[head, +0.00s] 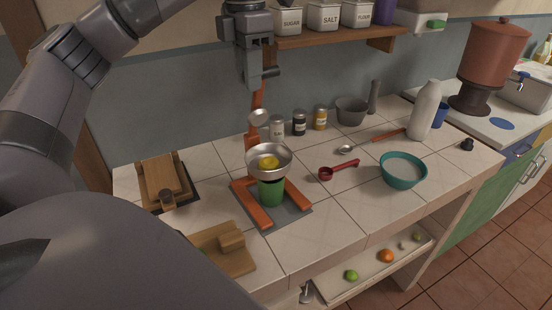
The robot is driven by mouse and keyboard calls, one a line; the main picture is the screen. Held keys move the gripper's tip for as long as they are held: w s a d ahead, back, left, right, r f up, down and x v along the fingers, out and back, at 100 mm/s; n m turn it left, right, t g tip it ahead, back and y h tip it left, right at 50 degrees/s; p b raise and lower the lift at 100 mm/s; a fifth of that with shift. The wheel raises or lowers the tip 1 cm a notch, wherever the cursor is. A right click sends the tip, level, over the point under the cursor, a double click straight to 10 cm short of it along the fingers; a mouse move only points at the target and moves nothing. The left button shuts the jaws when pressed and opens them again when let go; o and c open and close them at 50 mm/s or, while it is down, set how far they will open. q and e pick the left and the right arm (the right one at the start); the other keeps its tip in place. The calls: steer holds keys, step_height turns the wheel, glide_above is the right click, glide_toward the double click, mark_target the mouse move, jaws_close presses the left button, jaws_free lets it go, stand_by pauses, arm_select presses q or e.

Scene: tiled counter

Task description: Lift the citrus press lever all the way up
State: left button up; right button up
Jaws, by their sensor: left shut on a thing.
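The citrus press stands on the counter with an orange base (261,217), a metal bowl (283,163) holding a yellow citrus half (268,162), and a green cup (271,192) under the bowl. Its orange lever (257,98) stands close to upright at the back, with a round metal presser (259,118) on it, clear above the bowl. My left gripper (259,82) points down and is shut on the lever's upper end; its fingers hide the tip. My right gripper is not in view.
Small spice jars (299,123) and a mortar (351,110) stand right of the lever, near the wall. A wooden shelf (330,38) with canisters is right of my gripper. A red scoop (338,170), teal bowl (403,171) and white bottle (425,112) are on the right.

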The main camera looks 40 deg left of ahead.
arm_select(q)
steer(key=shift+a+f, duration=0.2)
steer(key=shift+f, duration=0.05)
steer(key=shift+o, duration=0.5)
steer(key=shift+w+a+r, duration=0.1)
steer(key=shift+w+a, duration=0.15)
steer(key=shift+a, duration=0.45)
steer(key=shift+w+a+f, duration=0.1)
steer(key=shift+w+a, duration=0.15)
steer(key=shift+a, duration=0.5)
steer(key=shift+w+a+r, duration=0.1)
steer(key=shift+w+a, duration=0.15)
steer(key=shift+a, duration=0.55)
steer(key=shift+w+r, duration=0.1)
steer(key=shift+w+a+r, duration=0.1)
steer(key=shift+w+a, duration=0.2)
steer(key=shift+a, duration=0.35)
steer(key=shift+w+a+f, duration=0.1)
steer(key=shift+w+a, duration=0.15)
steer(key=shift+a, duration=0.45)
steer(key=shift+w+a+r, duration=0.1)
steer(key=shift+w+a, duration=0.2)
steer(key=shift+a, duration=0.35)
steer(key=o, duration=0.8)
steer(key=shift+s, duration=0.1)
steer(key=shift+o, duration=0.2)
steer(key=shift+r, duration=0.1)
